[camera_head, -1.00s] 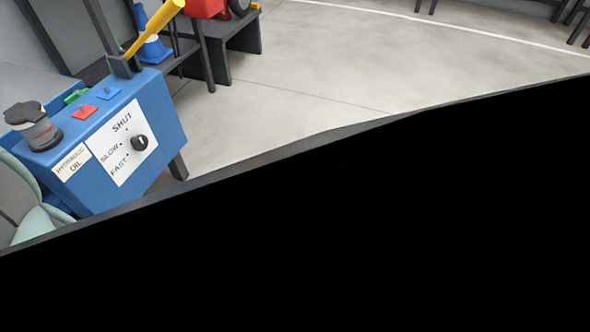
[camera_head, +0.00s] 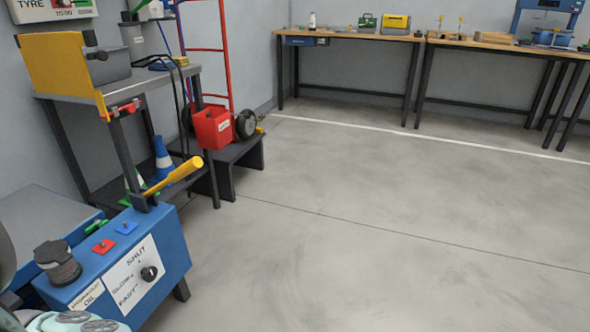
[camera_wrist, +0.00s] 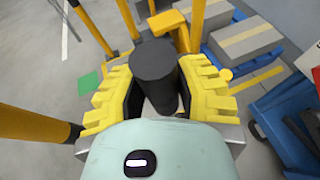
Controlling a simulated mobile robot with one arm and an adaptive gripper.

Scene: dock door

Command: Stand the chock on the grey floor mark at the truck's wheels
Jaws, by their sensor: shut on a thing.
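In the wrist view my gripper (camera_wrist: 153,100) has its two yellow stepped fingers with black pads on either side of a dark grey, rounded block. I take this block to be the chock (camera_wrist: 154,62); it is held between the pads, and its lower part is partly hidden by the gripper. The gripper does not show in the head view. I cannot make out the truck's wheels or the grey floor mark in either view.
In the wrist view yellow posts (camera_wrist: 40,124) stand close on the left, and a grey box (camera_wrist: 247,40) lies on blue at the right. The head view shows a blue hydraulic unit (camera_head: 165,240) at left, a workbench (camera_head: 345,36) behind, and clear floor (camera_head: 390,220).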

